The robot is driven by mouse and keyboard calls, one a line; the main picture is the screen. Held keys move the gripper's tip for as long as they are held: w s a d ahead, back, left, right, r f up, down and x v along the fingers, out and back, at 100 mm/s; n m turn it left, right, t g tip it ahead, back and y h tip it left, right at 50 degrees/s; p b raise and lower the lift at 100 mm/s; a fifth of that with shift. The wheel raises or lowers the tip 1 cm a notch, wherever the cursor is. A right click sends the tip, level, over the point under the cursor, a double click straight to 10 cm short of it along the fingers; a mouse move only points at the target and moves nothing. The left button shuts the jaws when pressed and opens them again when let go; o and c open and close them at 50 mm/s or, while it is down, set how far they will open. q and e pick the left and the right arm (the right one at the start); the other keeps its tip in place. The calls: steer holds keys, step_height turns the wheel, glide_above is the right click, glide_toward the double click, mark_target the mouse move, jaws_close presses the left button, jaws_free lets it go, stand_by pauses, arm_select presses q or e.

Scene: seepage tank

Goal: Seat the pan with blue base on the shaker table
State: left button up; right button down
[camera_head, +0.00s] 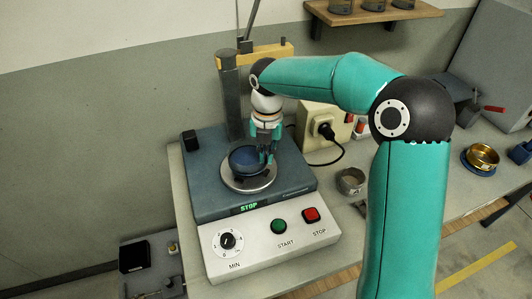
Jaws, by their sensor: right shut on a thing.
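The pan with blue base (243,160) is a round dark blue dish on the silver round plate of the shaker table (205,195). It looks roughly level, and I cannot tell whether its underside touches the plate. My right gripper (266,157) points down at the pan's right side and is shut on its rim. The gripper hides part of that rim. The shaker table's display reads STOP. My left gripper is not in view.
The shaker's front panel has a dial (228,241), a green START button (279,226) and a red STOP button (311,214). A grey post (231,100) stands behind the plate. A metal ring (351,181) and a brass pan (482,157) lie to the right.

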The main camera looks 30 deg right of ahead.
steer(key=shift+f+b, duration=0.5)
steer(key=shift+f, duration=0.35)
steer(key=c, duration=1.2)
jaws_free()
steer(key=shift+r, duration=5.95)
